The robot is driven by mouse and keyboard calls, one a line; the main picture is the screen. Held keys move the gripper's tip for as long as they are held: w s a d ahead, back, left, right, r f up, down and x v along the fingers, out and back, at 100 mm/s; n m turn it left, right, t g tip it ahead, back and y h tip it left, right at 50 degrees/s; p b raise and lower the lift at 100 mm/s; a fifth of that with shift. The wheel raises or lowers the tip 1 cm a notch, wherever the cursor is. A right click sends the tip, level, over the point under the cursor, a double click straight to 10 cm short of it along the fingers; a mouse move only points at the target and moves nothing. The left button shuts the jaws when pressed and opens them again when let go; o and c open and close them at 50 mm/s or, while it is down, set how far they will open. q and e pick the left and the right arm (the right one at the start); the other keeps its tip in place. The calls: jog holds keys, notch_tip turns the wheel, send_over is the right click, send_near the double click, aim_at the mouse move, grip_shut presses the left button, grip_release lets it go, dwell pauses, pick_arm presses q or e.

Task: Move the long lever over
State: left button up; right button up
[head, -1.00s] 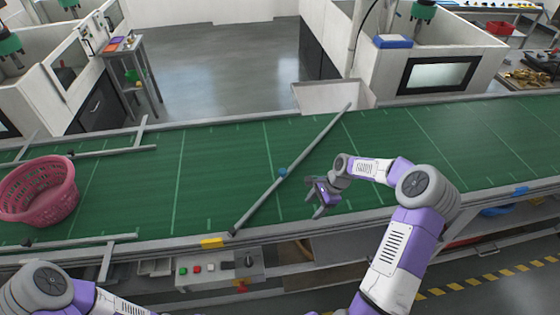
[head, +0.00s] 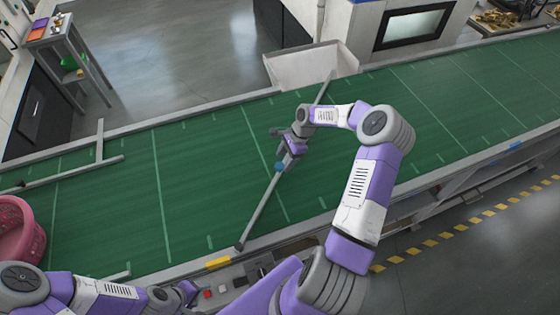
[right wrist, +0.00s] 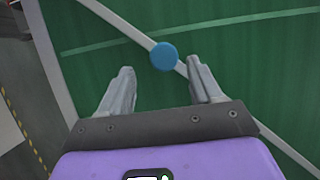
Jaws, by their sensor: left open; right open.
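The long lever (head: 260,207) is a thin grey bar lying slantwise across the green belt, from the near rail up to the far side. A blue round knob (right wrist: 164,56) sits on the bar; it also shows in the head view (head: 280,167). My right gripper (head: 278,149) is open over the middle of the bar, beside the knob. In the right wrist view its fingers (right wrist: 161,76) stand apart with the knob just ahead between the tips, and the bar passes behind the right finger. Contact cannot be told. My left gripper (head: 186,291) is low, near the control box, partly hidden.
The green belt (head: 195,180) runs across the view and is mostly clear. A shorter grey bar (head: 75,173) lies at its left. A pink basket (head: 20,235) is cut off at the left edge. A control box (head: 232,283) with buttons is below the near rail.

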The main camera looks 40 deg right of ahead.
aim_at(279, 165)
jog(key=x, duration=0.3)
jog(key=shift+w+b, duration=0.3)
jog(key=shift+a+f, duration=0.15)
jog(key=shift+f, duration=0.15)
jog(key=shift+s, duration=0.1)
grip_shut()
